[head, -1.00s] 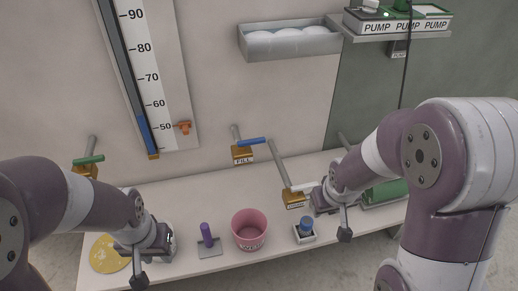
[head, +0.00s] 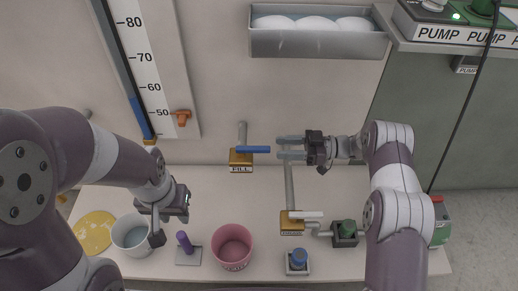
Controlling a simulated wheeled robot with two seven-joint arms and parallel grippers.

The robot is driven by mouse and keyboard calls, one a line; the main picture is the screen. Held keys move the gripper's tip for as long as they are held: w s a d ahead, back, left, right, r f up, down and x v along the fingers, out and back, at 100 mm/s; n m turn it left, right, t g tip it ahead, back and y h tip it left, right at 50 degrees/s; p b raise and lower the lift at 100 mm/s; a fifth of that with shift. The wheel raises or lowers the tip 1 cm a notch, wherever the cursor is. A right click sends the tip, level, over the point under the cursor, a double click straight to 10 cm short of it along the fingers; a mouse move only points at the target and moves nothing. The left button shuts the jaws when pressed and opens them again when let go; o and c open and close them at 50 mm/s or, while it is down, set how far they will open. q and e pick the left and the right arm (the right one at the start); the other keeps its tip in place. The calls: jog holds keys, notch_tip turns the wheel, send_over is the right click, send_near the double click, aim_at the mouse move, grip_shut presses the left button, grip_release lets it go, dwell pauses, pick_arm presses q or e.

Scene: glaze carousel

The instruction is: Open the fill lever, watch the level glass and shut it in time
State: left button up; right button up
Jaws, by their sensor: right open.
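The fill valve (head: 241,157) is a brass block labelled FILL on the back wall. Its blue lever (head: 254,149) points right, level. My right gripper (head: 290,148) is open, its fingers pointing left with the gap just right of the lever's tip; I cannot tell whether they touch. The level glass (head: 119,60) is a narrow tube beside a numbered scale (head: 144,57). Its blue column (head: 140,117) tops out between 50 and 60. An orange marker (head: 183,117) sits near 50. My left gripper (head: 155,228) hangs fingers down beside a pale bucket; its jaw gap is unclear.
A tray (head: 317,44) hangs above.

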aim_at(259, 148)
jog(key=a+b, duration=0.2)
jog(key=a, duration=0.5)
jog(key=shift+f, duration=0.1)
jog(key=shift+a, duration=0.4)
pick_arm(q)
notch_tip(259, 148, down, 2)
jog(key=shift+f, duration=0.25)
